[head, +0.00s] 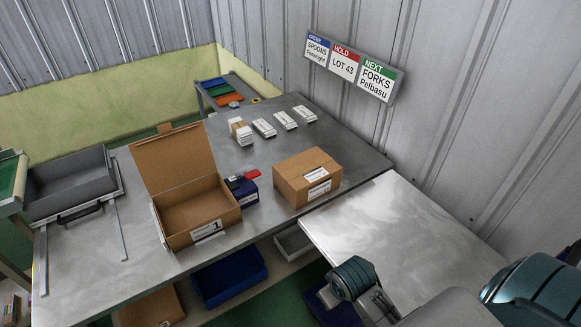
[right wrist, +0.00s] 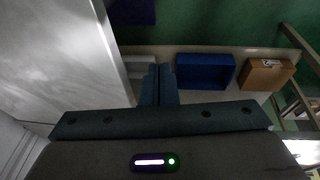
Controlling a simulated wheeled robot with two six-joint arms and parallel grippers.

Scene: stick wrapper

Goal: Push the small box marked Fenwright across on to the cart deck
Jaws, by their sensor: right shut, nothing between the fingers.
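A small closed cardboard box (head: 300,172) with white labels sits on the metal bench (head: 125,275), near its right edge. Its lettering is too small to read, so I cannot confirm the name Fenwright. The pale metal deck (head: 390,220), seemingly the cart deck, lies just right of the bench and also shows at left in the right wrist view (right wrist: 60,50). My right gripper (right wrist: 159,72) is shut and empty, beside the deck's edge, over the gap by the bench's lower shelf. The small box is not in the right wrist view. My left gripper is out of view.
An open carton (head: 190,215) and a dark blue box (head: 242,192) stand left of the small box. Several white packs (head: 285,120) lie behind it. A blue bin (head: 230,277) is on the lower shelf. The visible deck is clear.

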